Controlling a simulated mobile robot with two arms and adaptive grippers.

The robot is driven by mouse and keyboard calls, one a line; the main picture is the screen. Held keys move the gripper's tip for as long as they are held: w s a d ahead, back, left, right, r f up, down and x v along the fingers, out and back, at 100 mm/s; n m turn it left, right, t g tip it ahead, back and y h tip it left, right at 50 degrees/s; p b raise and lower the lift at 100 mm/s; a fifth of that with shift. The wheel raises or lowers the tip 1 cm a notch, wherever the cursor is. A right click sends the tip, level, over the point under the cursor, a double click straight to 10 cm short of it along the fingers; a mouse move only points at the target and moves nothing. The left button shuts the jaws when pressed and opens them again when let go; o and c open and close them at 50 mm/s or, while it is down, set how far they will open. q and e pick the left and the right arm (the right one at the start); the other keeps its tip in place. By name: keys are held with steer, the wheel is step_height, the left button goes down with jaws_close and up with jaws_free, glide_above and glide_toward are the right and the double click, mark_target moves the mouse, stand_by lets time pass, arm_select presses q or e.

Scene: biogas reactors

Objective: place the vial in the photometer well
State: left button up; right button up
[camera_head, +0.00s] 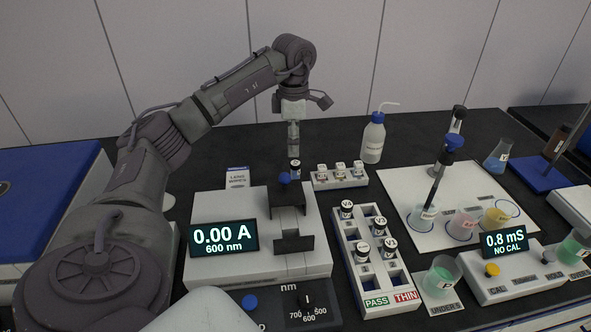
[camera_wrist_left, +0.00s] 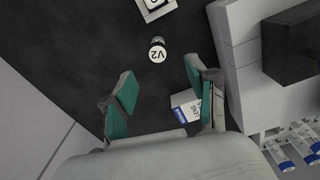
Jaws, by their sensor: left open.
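The vial V2 (camera_head: 295,168) has a white cap and stands on the dark bench behind the photometer. In the left wrist view the vial V2 (camera_wrist_left: 158,49) shows from above, apart from both fingers. My left gripper (camera_head: 293,150) points down above it; in the wrist view the gripper (camera_wrist_left: 160,82) is open, green pads apart, nothing between them. The photometer (camera_head: 215,280) reads 0.00 A at 600 nm. A black block (camera_head: 288,197) with a blue knob is on its top; the well opening cannot be made out. My right gripper is not in view.
A lens wipes packet (camera_head: 237,178) lies left of the vial. A small white rack (camera_head: 340,183) is to its right. A rack (camera_head: 374,277) of several vials stands right of the photometer. A wash bottle (camera_head: 373,140) and beakers are farther right.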

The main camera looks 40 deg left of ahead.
mark_target(295, 163)
arm_select(q)
step_height(295, 163, down, 8)
steer(key=shift+w+r+p, duration=0.1)
steer(key=shift+w+p, duration=0.05)
steer(key=shift+p, duration=0.3)
steer(key=c, duration=1.1)
jaws_close()
steer(key=shift+r, duration=0.1)
